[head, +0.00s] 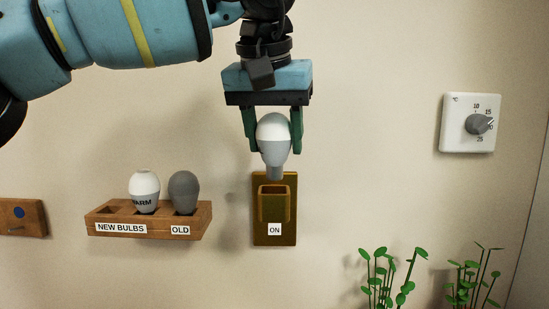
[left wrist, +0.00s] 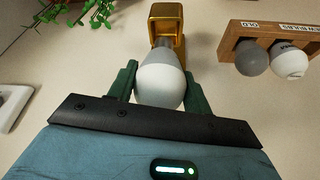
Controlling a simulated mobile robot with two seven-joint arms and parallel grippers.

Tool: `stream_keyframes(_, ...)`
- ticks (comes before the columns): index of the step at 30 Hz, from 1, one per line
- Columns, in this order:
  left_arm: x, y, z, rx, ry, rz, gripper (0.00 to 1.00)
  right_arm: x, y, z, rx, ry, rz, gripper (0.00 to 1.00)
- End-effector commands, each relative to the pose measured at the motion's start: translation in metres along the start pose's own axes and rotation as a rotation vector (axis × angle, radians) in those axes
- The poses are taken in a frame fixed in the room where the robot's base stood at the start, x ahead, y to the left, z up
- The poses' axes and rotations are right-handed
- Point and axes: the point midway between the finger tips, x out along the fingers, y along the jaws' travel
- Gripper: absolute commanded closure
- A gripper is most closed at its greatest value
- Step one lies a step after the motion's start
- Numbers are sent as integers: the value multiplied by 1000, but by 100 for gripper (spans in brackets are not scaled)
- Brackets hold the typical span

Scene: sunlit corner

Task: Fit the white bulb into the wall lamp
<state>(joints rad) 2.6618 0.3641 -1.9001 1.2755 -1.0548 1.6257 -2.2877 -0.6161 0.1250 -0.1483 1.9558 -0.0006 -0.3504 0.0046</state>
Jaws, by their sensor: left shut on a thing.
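My left gripper (head: 272,133) is shut on a white bulb (head: 273,130) with a grey lower part, held upright with its base down. The bulb also shows between the green fingers in the left wrist view (left wrist: 160,85). The wall lamp (head: 274,207) is a brass plate with an open square socket and a label reading ON. In the head view the bulb's base sits just above the socket's opening. In the left wrist view the base overlaps the brass lamp (left wrist: 167,20); I cannot tell whether it touches or has entered. My right gripper is not in view.
A wooden rack (head: 150,220) on the wall left of the lamp holds a white bulb marked WARM (head: 144,188) and a grey bulb (head: 183,192) above the OLD label. A thermostat (head: 470,123) is at the right. Green plants (head: 388,280) stand at lower right. A wooden block (head: 22,217) is at far left.

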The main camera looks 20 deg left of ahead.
Motion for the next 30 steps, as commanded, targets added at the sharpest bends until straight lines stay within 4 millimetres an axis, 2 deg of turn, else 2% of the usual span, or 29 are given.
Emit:
stream_keyframes(5, 4, 0, 3, 1, 2, -1, 73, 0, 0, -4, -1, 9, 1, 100)
stream_keyframes(13, 29, 0, 14, 0, 3, 0, 73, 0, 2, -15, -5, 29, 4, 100)
stream_keyframes(28, 37, 0, 16, 0, 0, 0, 73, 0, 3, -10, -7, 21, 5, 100)
stream_keyframes(29, 37, 0, 16, 0, 1, 0, 48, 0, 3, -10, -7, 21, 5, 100)
stream_keyframes(30, 37, 0, 16, 0, 1, 0, 43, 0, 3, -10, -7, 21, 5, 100)
